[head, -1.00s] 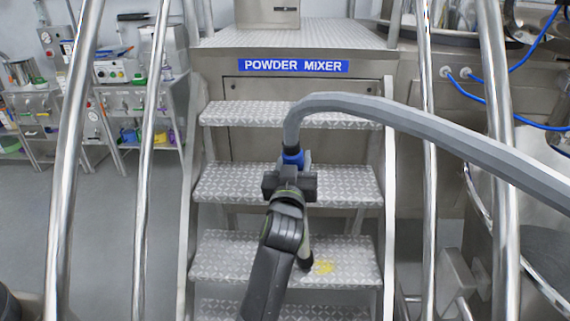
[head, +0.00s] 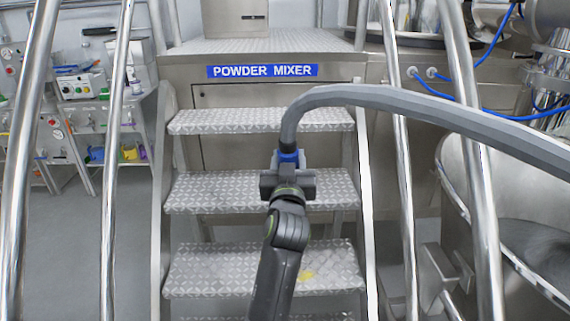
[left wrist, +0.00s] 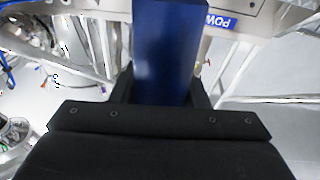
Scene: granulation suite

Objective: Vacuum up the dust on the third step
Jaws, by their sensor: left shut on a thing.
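My left gripper (head: 288,180) is shut on the blue handle (head: 288,156) of a vacuum, in front of the steps. The handle also fills the middle of the left wrist view (left wrist: 165,50). A thick grey hose (head: 400,97) arches from its top to the right edge. The vacuum's lower end is hidden behind my arm. A small yellow dust patch (head: 306,276) lies on the lowest fully visible step (head: 215,270), just right of my forearm. Whether the nozzle touches the step cannot be seen. My right gripper is not in view.
Two more treads (head: 240,190) and (head: 235,121) rise to a platform signed "POWDER MIXER" (head: 262,71). Shiny handrails (head: 118,150) and (head: 400,150) flank the steps. A steel vessel (head: 520,220) stands at right. Floor at left (head: 75,240) is clear.

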